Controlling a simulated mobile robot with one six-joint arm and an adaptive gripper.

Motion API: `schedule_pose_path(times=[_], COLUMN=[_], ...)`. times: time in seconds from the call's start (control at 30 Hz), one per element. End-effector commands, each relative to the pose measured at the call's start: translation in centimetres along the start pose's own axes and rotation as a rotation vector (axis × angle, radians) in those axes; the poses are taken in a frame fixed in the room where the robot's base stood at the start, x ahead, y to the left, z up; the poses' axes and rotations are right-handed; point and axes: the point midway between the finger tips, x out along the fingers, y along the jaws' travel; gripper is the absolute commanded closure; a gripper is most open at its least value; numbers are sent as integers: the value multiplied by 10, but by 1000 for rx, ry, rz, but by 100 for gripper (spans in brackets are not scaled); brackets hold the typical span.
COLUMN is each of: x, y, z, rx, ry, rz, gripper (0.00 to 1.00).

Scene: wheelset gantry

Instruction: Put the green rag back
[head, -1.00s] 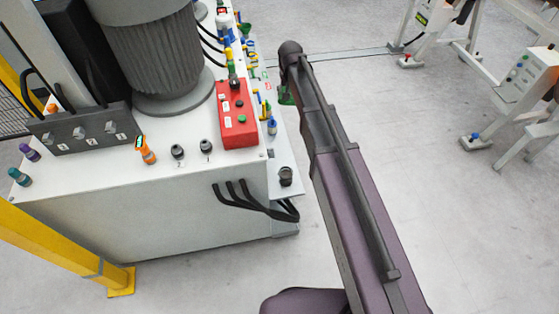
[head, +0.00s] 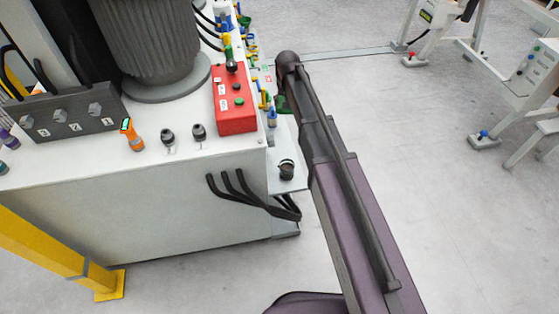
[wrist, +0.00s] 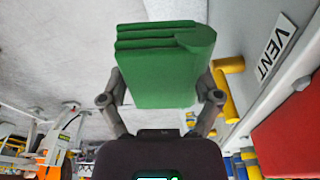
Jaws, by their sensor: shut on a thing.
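The green rag (wrist: 160,65) is a folded block that fills the upper middle of the wrist view. My gripper (wrist: 162,95) is shut on it, with one finger on each side. In the head view the rag (head: 283,103) shows only as a small green patch beside my arm, close to the right side of the white machine cabinet. My arm hides most of the gripper there.
The white cabinet (head: 150,205) carries a red control box (head: 235,105), an orange-handled item (head: 131,134) and black knobs. A low side shelf (head: 283,150) holds a black round fitting (head: 286,169). Yellow fittings (wrist: 229,65) and a VENT label (wrist: 275,45) are right of the rag.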

Motion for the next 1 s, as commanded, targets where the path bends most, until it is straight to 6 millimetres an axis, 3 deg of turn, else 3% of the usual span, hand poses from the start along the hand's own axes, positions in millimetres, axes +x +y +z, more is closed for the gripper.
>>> schedule_pose_path(times=[0.03,0.1,0.8,1.0], x=[17,28,140,162], y=[-1,-3,-18,-21], z=[2,4,20,23], rx=[-9,-20,-143,-169], ry=[0,0,1,2], rz=[-2,-4,-22,-26], gripper=[57,57,57,57])
